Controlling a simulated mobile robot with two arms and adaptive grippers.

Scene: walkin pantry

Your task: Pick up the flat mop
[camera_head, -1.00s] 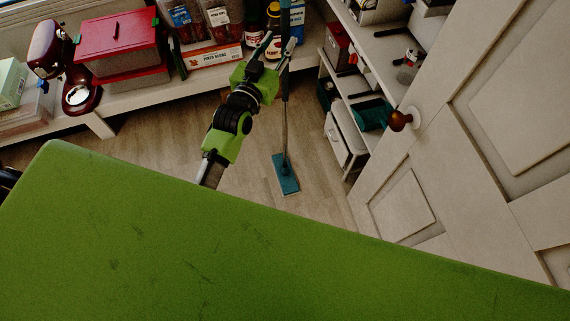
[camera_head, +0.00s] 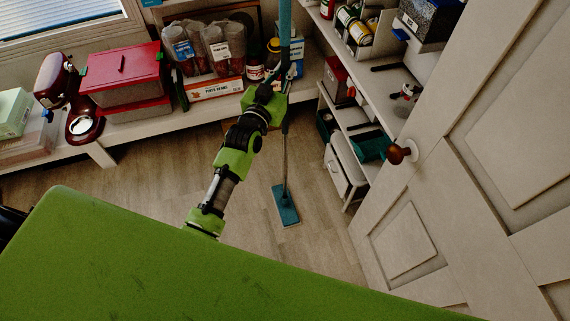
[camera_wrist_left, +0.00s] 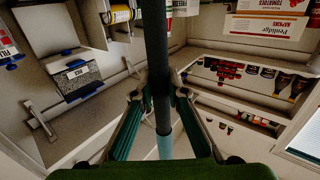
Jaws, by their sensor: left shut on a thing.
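The flat mop stands upright, with its flat teal head (camera_head: 286,206) on the wooden floor and its long handle (camera_head: 285,38) rising past the shelves. My left gripper (camera_head: 283,82) is shut around the handle, well above the head. In the left wrist view the handle (camera_wrist_left: 156,45) runs between the two fingers of the left gripper (camera_wrist_left: 160,96), dark above and lighter blue below. The mop head is outside that view. My right gripper is in neither view.
A low shelf with a red-lidded box (camera_head: 122,70), jars and bottles stands behind the mop. A side shelf unit (camera_head: 347,150) is close on the right, then a white door with a brown knob (camera_head: 402,151). Floor left of the mop is clear.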

